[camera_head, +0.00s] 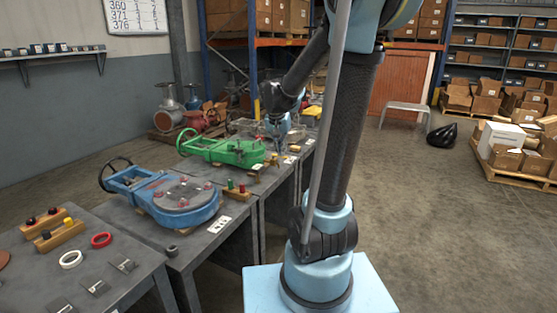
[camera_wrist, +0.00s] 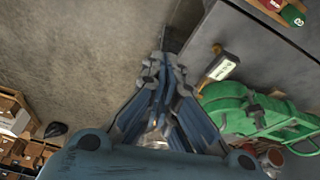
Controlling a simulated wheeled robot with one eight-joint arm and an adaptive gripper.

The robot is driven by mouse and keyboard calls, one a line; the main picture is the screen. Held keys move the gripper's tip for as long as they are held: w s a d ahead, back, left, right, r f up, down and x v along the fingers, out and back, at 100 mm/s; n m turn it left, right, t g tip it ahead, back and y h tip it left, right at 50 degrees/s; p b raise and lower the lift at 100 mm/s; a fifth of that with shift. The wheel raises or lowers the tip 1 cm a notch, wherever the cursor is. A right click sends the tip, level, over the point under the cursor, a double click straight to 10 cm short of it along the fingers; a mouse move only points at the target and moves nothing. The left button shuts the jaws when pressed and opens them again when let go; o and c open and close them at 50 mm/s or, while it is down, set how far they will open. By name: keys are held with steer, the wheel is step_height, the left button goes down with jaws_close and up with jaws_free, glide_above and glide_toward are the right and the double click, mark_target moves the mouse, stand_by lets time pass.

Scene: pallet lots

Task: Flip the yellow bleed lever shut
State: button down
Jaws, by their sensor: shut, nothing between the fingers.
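My gripper (camera_wrist: 163,75) is shut and empty in the wrist view, its blue fingers drawn together. In the head view it hangs beside the far bench (camera_head: 277,140), just right of the green valve body. The green valve body (camera_wrist: 262,112) lies to the right of my fingers in the wrist view and also shows in the head view (camera_head: 225,150). A small brownish-yellow piece (camera_wrist: 212,64) with a dark end lies beside a white label near that body, apart from my fingers. I cannot tell whether it is the yellow bleed lever. No lever is clearly seen.
A blue valve body (camera_head: 200,205) sits on the nearer bench, with red and green knobs (camera_head: 236,187) beside it. Wooden blocks (camera_head: 55,235) and rings are on the nearest bench.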

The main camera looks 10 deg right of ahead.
steer(key=w+a+f+m, duration=0.1)
steer(key=w+a+f, duration=0.1)
steer(key=w, duration=0.8)
steer(key=shift+a+f+m+t+h, duration=0.15)
steer(key=shift+a+m+t+h, duration=0.15)
steer(key=shift+a+m, duration=0.15)
steer(key=w+d+f, duration=0.4)
steer(key=w+f, duration=0.2)
steer(key=f, duration=0.3)
steer(key=shift+w+d+f, duration=0.15)
steer(key=shift+w+d, duration=0.05)
steer(key=shift+a+n, duration=0.1)
steer(key=shift+n, duration=0.15)
